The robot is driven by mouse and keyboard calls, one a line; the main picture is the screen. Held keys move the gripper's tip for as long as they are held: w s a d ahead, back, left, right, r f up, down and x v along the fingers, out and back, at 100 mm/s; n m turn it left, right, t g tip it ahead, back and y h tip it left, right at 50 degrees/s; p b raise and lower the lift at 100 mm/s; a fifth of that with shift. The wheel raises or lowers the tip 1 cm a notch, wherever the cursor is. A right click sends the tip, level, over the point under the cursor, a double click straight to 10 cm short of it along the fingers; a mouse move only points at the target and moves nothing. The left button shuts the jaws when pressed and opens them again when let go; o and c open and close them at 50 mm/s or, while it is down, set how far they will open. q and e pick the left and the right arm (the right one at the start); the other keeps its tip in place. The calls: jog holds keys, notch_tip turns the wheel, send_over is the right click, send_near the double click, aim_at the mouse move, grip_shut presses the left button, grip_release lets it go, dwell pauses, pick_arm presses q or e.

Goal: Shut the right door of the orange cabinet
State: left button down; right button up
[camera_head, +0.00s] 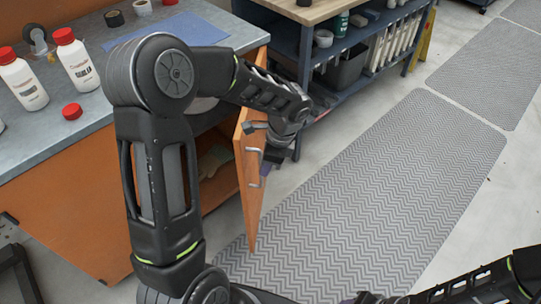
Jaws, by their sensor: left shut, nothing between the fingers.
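The orange cabinet (75,205) with a grey top stands at the left. Its right door (249,200) stands open, seen nearly edge-on, jutting out toward the front. Silver handle parts (256,184) show on the door's right-hand face. My left arm reaches across the cabinet front and over the door. My left gripper (266,172) is shut and empty, pointing down close beside the door's right-hand face near the handle; whether it touches is unclear. My right arm enters at the bottom right, and its gripper (362,298) is mostly cut off by the bottom edge.
A dark blue workbench (290,42) with shelves stands behind the door. A grey zigzag floor mat (385,180) lies clear on the right.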

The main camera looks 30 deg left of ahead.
aim_at(244, 171)
pick_arm(q)
jog(key=a, duration=0.1)
jog(key=s+a, duration=0.1)
jog(key=a, duration=0.1)
jog(key=shift+s+a, duration=0.3)
jog(key=shift+r, duration=0.1)
jog(key=shift+s+a+p, duration=0.3)
jog(key=shift+a+p, duration=0.15)
jog(key=shift+a, duration=0.15)
jog(key=s+a+m+p, duration=0.1)
jog(key=a+m+p, duration=0.1)
jog(key=a, duration=0.6)
jog(key=s+a+m+p, duration=0.1)
jog(key=a+p, duration=0.4)
jog(key=a, duration=0.3)
jog(key=s+a+m+t+p, duration=0.1)
jog(key=a+m+p, duration=0.1)
jog(key=a, duration=0.6)
jog(key=shift+s+a+m+p, duration=0.25)
jog(key=shift+s+m+p, duration=0.1)
jog(key=shift+p, duration=0.45)
